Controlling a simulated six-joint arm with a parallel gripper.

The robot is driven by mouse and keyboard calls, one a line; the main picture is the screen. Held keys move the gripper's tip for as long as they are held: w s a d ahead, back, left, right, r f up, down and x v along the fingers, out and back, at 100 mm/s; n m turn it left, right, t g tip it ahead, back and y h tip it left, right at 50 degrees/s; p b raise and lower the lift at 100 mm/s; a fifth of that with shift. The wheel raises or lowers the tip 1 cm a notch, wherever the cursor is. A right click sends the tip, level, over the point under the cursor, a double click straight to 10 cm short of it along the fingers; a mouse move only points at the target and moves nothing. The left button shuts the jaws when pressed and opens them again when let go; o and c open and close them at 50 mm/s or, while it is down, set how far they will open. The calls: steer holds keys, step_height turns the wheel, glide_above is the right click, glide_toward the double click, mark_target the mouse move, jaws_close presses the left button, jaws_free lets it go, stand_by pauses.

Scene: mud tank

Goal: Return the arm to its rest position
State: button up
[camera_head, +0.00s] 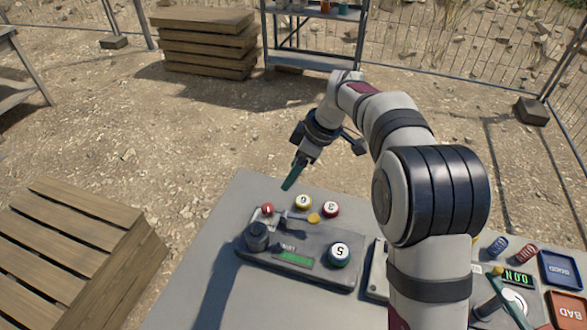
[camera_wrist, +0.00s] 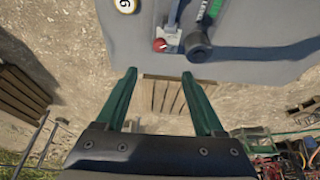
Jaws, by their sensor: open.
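My gripper (camera_head: 289,187) hangs in the air above the far left edge of the grey table (camera_head: 205,262), its green fingers pointing down and to the left. In the wrist view my gripper (camera_wrist: 159,73) shows two green fingers spread apart with nothing between them. My arm rises from the right part of the table, bends over and reaches left. The device panel (camera_head: 320,276) with a green display lies on the table below and right of the gripper, apart from it.
Numbered balls stand around the panel: a yellow-banded one (camera_head: 303,203), a red 3 (camera_head: 330,209) and a dark 5 (camera_head: 339,254). A dark round knob (camera_head: 257,236) is at its left. Blue (camera_head: 562,270) and red trays are far right. A wooden crate (camera_head: 75,245) stands left on the ground.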

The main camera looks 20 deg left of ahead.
steer(key=s+d+r+m, duration=0.5)
steer(key=s+d+m, duration=0.25)
steer(key=d, duration=0.25)
steer(key=s+d+f+m+h, duration=0.1)
steer(key=s+d+m, duration=0.3)
steer(key=s, duration=0.4)
steer(key=s+d+f+m, duration=0.1)
steer(key=s+d+m, duration=0.3)
steer(key=s+m, duration=0.3)
steer(key=s+d+m+h, duration=0.1)
steer(key=s+d+m, duration=0.3)
steer(key=s, duration=0.4)
steer(key=shift+s+d+f+m+h, duration=0.3)
steer(key=shift+s+f+m, duration=0.1)
steer(key=shift+m, duration=0.25)
